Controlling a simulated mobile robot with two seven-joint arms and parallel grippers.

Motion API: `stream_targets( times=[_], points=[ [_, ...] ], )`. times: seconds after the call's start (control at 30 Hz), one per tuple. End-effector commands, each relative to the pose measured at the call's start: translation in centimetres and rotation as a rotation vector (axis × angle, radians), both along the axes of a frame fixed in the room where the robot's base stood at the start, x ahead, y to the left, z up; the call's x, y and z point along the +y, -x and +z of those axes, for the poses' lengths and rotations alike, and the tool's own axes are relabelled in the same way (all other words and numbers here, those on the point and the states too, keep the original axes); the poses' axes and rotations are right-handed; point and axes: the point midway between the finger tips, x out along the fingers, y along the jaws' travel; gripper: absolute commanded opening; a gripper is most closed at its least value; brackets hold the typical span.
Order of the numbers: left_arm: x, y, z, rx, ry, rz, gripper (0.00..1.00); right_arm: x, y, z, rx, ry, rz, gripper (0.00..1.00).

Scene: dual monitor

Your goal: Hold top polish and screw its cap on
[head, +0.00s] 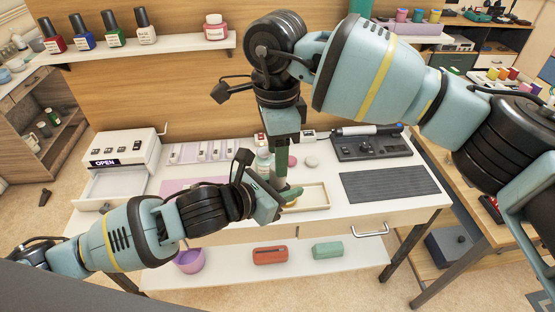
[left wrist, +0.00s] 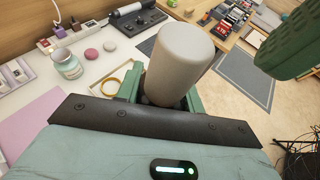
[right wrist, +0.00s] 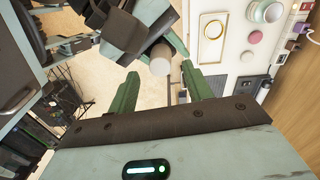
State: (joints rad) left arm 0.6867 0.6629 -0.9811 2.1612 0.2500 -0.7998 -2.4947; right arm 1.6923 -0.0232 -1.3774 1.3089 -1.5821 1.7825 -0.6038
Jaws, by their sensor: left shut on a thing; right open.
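My left gripper (head: 287,194) is shut on a pale smooth cylinder, large in the left wrist view (left wrist: 181,58). The cylinder's rounded end points up; its lower part is hidden by the gripper. I cannot tell whether it is the top polish or its cap. My right gripper (right wrist: 165,90) points down above it with open, empty fingers. The cylinder also shows in the right wrist view (right wrist: 160,65), beyond the right fingers and apart from them. One right finger shows in the left wrist view at the upper right. No separate cap is clearly seen.
A tray (left wrist: 105,90) with a gold ring lies beside the left gripper. A jar (left wrist: 67,64) and small discs stand behind it. A dark grey mat (head: 385,183) lies at right. Several polish bottles stand on the shelf (head: 175,47). The desk's front edge is close.

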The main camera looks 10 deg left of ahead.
Motion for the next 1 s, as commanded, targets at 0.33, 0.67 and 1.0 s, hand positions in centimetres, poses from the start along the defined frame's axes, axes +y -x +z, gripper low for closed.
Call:
stream_targets(
  times=[0.33, 0.67, 1.0],
  points=[
    [0.0, 0.0, 0.0, -0.001, 0.001, -0.001, 0.0, 0.0, 0.0, 0.3, -0.002, 0.001, 0.01, 0.54],
    [0.0, 0.0, 0.1, -0.001, 0.002, -0.001, 0.0, 0.4, 0.6, 4.7, -0.072, 0.023, 0.38, 0.54],
    [0.0, 0.0, 0.0, -0.001, 0.001, -0.001, 0.0, 0.6, 1.4, 7.8, -0.114, 0.064, 0.685, 0.54]
  ],
)
